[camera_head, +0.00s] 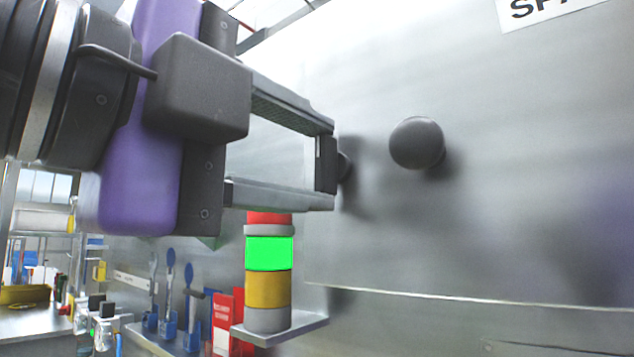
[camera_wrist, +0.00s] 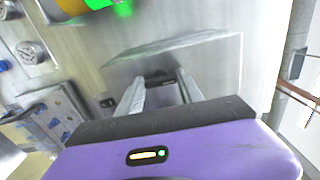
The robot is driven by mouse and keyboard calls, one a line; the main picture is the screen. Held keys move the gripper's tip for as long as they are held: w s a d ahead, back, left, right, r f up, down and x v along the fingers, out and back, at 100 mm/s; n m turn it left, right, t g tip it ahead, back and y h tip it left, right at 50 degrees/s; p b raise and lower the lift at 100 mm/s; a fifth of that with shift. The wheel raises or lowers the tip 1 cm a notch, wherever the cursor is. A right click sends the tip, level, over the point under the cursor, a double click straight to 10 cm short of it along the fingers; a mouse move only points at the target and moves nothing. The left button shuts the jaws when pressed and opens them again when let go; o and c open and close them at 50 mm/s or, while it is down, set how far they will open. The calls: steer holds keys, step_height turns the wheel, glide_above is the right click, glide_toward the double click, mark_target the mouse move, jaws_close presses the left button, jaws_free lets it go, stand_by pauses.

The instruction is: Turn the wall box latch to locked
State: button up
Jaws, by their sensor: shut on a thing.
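The wall box (camera_head: 540,200) is a large silver metal panel filling the right of the head view. Its latch (camera_head: 327,165) is a small dark handle at the left of the panel, standing out from it. My gripper (camera_head: 322,163), a purple and dark grey body with two long metal fingers, reaches in from the left and is shut on the latch. In the wrist view the fingers (camera_wrist: 160,88) close around the same dark latch (camera_wrist: 158,77). The fingers hide part of the latch, and I cannot tell its turned position.
A round dark knob (camera_head: 417,143) sticks out of the panel just right of the latch. Below my gripper a signal light (camera_head: 269,252) with a lit green section stands on a small shelf (camera_head: 281,329). Tools (camera_head: 171,290) and a workbench lie farther back left.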

steer(key=shift+a, duration=0.15)
stand_by(0.4)
steer(key=o, duration=1.4)
steer(key=b+v, duration=0.2)
steer(key=v, duration=0.5)
steer(key=shift+s+a, duration=0.2)
steer(key=shift+s, duration=0.1)
